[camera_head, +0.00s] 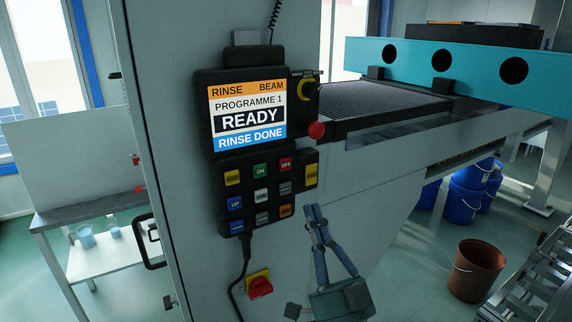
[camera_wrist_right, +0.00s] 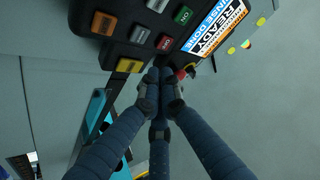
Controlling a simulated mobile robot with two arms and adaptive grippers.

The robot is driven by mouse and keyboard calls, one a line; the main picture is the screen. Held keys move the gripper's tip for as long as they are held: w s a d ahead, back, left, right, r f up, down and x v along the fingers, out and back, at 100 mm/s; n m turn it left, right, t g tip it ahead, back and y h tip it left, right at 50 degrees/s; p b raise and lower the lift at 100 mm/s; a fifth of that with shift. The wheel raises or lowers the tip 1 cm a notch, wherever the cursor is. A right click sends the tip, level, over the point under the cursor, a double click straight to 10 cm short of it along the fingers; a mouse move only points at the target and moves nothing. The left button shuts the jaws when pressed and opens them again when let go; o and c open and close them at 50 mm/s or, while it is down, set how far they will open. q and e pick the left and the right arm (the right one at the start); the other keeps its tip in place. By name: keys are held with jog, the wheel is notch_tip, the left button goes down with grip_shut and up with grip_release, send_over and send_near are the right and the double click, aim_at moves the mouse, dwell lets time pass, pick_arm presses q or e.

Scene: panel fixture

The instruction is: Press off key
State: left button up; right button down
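The red OFF key (camera_head: 286,164) is in the top row of the dark control panel's keypad, right of the green ON key (camera_head: 261,171). The OFF key also shows in the right wrist view (camera_wrist_right: 165,42), just beyond my fingertips. My right gripper (camera_head: 316,210) is below and right of the keypad, its fingers pointing up. In the right wrist view, its fingers (camera_wrist_right: 160,78) meet at the tips with nothing between them. I cannot tell whether they touch the panel. The screen (camera_head: 248,118) reads READY and RINSE DONE. My left gripper is not in view.
A red knob (camera_head: 317,130) and a yellow rotary switch (camera_head: 308,90) stick out at the panel's right. A teal beam (camera_head: 450,65) extends to the right. Blue buckets (camera_head: 463,195) stand behind.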

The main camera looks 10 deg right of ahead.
aim_at(286, 164)
jog(key=s+r+t, duration=0.1)
jog(key=s+r, duration=0.2)
jog(key=r, duration=0.3)
jog(key=shift+s+d+r+t, duration=0.2)
jog(key=shift+d+r+t, duration=0.05)
jog(key=shift+d+t, duration=0.15)
jog(key=shift+w+a, duration=0.1)
jog(key=shift+w+a+b, duration=0.25)
jog(key=shift+w+a, duration=0.25)
jog(key=shift+w, duration=0.85)
jog(key=shift+w+a+b, duration=0.25)
jog(key=shift+w+a, duration=0.2)
jog(key=shift+w, duration=0.95)
jog(key=shift+w+a+b, duration=0.25)
jog(key=shift+w+a, duration=0.25)
jog(key=shift+w, duration=0.85)
jog(key=shift+w+a, duration=0.15)
jog(key=shift+w, duration=0.25)
jog(key=shift+w+a, duration=0.15)
jog(key=shift+w, duration=0.15)
jog(key=shift+s, duration=0.15)
jog(key=shift+s+d, duration=0.3)
jog(key=shift+s, duration=0.35)
